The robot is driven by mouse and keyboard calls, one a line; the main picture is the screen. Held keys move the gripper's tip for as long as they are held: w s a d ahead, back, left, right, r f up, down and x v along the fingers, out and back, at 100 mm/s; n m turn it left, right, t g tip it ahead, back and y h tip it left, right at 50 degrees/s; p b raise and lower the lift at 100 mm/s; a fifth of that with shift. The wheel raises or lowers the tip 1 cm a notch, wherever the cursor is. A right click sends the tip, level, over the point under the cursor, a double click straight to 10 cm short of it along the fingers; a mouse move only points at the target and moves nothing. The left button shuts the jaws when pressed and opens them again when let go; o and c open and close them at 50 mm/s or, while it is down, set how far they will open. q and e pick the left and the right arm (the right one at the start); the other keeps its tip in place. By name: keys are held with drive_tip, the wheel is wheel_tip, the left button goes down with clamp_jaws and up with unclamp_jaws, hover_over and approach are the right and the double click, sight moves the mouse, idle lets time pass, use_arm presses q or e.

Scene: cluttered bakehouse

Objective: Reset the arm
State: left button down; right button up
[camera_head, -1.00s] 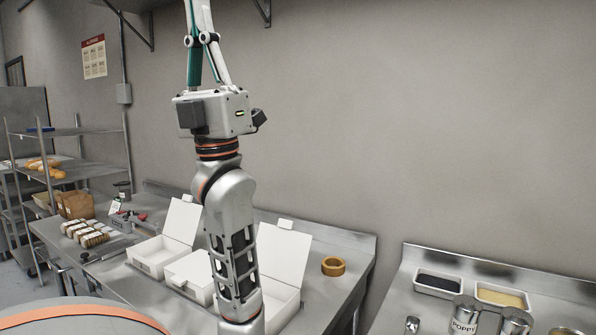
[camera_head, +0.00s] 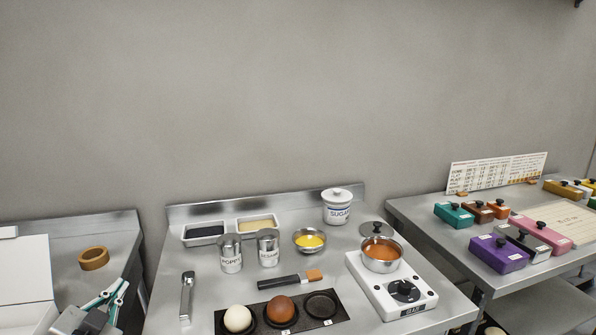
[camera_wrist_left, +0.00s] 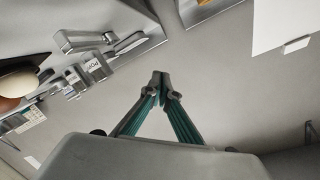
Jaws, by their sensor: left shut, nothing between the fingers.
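My left gripper (camera_head: 120,288) is at the lower left of the head view, low near the right end of the left steel table. Its teal and white fingers are shut and empty. In the left wrist view the fingertips (camera_wrist_left: 160,82) meet in the middle of the picture, apart from every object. The wrist view looks tilted over the tables, with tongs (camera_wrist_left: 82,40) at the upper left and part of a white box (camera_wrist_left: 282,25) at the upper right. My right gripper is in neither view.
The middle table holds metal tongs (camera_head: 187,295), a black tray (camera_head: 222,322) with a white and a brown egg-like ball, shakers (camera_head: 231,255), a brush (camera_head: 285,282) and a pot (camera_head: 381,255) on a white burner. A tape roll (camera_head: 94,258) lies near my left gripper. Coloured blocks (camera_head: 498,253) sit right.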

use_arm(q)
drive_tip(key=s+d+f+m+g+y, duration=0.15)
drive_tip(key=s+f+g, duration=0.75)
drive_tip(key=s+f, duration=1.25)
drive_tip(key=w+d+f+n+t+h+b, duration=0.1)
drive_tip(key=d+f+h+b, duration=0.1)
drive_tip(key=d+f, duration=0.6)
drive_tip(key=w+d+f+n+t+h+b, duration=0.1)
drive_tip(key=w+d+f+t+h+b, duration=0.1)
drive_tip(key=d+f+h, duration=0.3)
drive_tip(key=d+f, duration=0.3)
drive_tip(key=f, duration=0.4)
drive_tip(key=shift+d+f+t+b, duration=0.25)
drive_tip(key=shift+d+t+b, duration=0.05)
drive_tip(key=shift+b, duration=0.05)
drive_tip(key=shift+w+n+h, duration=0.1)
drive_tip(key=shift+n+h, duration=0.15)
